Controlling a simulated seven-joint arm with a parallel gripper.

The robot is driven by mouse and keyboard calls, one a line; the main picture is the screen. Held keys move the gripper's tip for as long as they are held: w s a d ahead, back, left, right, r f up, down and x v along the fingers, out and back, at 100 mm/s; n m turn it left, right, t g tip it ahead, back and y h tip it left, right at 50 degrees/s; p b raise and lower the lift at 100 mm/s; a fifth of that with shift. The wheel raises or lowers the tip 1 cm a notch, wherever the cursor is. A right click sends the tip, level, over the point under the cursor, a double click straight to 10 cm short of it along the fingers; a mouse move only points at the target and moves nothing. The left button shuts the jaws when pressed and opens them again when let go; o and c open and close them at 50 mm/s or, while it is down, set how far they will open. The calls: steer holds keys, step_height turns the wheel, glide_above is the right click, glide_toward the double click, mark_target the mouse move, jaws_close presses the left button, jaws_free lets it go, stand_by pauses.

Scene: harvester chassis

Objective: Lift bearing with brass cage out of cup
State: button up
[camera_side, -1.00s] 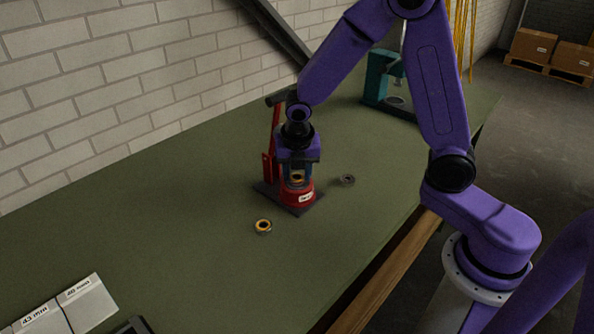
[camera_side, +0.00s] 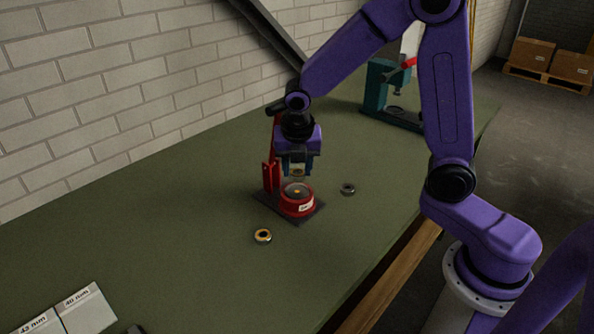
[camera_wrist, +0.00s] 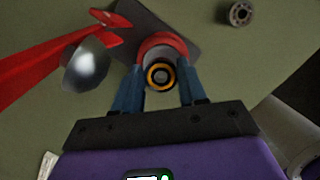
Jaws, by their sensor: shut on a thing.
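My gripper (camera_side: 298,174) is shut on the bearing with brass cage (camera_side: 298,172) and holds it above the red cup (camera_side: 298,208). In the side view a gap shows between the held bearing and the cup's rim. The cup stands on a dark base plate with a red upright behind it, and a small orange-brown spot shows inside it. In the wrist view the bearing (camera_wrist: 160,76) sits between the two blue fingers (camera_wrist: 160,92), its yellow ring facing the camera. The red cup (camera_wrist: 163,41) is partly hidden behind it.
A bearing with an orange-yellow ring (camera_side: 263,236) lies on the green bench in front of the cup. A grey bearing (camera_side: 348,189) lies right of it. A teal press (camera_side: 380,95) stands further back. Labelled white boxes (camera_side: 85,308) are at the lower left.

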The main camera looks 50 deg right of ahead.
steer(key=shift+r, duration=1.4)
